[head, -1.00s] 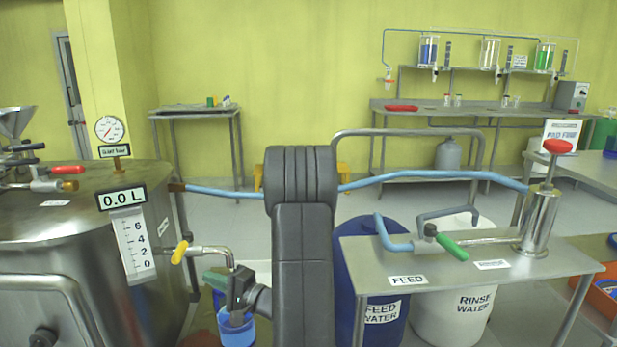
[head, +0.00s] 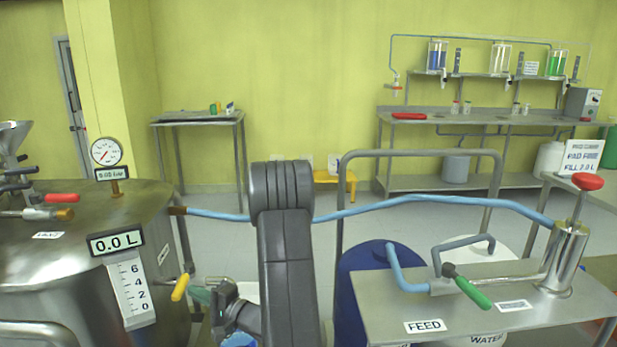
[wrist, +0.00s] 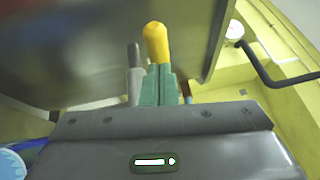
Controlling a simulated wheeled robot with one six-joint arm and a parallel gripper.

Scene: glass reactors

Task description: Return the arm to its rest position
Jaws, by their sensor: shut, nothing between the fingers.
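My gripper (head: 203,296) is low at the left of centre in the head view, beside the steel tank. Its green fingers (wrist: 158,86) are shut together with nothing between them. The yellow valve handle (head: 180,287) on the tank's outlet is just left of the fingertips in the head view. In the wrist view the yellow handle (wrist: 156,42) appears just beyond the fingertips; I cannot tell whether they touch. My dark arm stands upright in the middle of the head view and hides part of the floor and the outlet area.
The steel tank (head: 60,260) with its 0.0 L display (head: 117,243) fills the left. A blue hose (head: 420,204) crosses behind my arm to the pump (head: 567,255). The feed table (head: 390,305) and blue drum (head: 365,255) stand close on the right.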

